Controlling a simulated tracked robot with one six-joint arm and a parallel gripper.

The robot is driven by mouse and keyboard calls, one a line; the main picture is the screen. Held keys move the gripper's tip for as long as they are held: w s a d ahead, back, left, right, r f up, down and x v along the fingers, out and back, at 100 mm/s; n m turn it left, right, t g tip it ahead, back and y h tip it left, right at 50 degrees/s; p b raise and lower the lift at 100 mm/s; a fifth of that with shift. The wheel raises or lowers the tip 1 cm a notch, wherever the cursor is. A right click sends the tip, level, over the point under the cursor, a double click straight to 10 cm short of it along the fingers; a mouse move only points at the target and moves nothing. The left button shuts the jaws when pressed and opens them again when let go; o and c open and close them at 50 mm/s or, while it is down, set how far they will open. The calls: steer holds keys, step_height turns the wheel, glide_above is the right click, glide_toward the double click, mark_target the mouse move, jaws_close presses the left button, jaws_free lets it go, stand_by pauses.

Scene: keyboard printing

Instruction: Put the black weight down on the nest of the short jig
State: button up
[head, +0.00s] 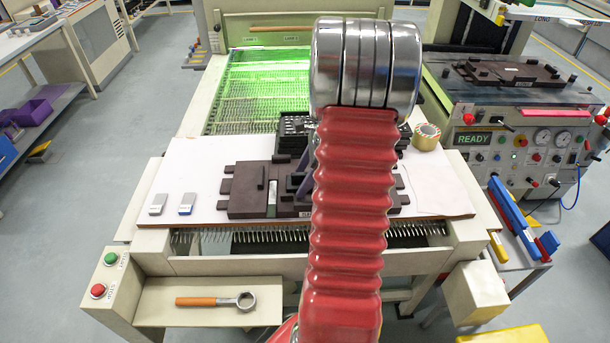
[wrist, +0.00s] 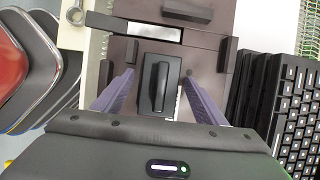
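The black weight (wrist: 161,84), a dark block with a raised grip bar, sits on the brown short jig (wrist: 184,55) in the wrist view. It looks level, but I cannot tell how exactly it is seated on the nest. My gripper (wrist: 159,76) is open, with one purple finger on each side of the weight and gaps between. In the head view the jig (head: 242,190) lies on the white table, and my red arm hides its middle. The weight is mostly hidden there.
Black keyboards (wrist: 288,108) lie beside the jig. Two small grey blocks (head: 158,204) stand on the white table (head: 195,160) at left. A tape roll (head: 426,136) is at right. A wrench (head: 215,301) lies on the front shelf. Another brown jig (head: 509,72) is on the machine at right.

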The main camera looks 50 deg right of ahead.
steer(key=shift+r, duration=0.15)
steer(key=v, duration=1.2)
steer(key=shift+d, duration=0.1)
stand_by(0.5)
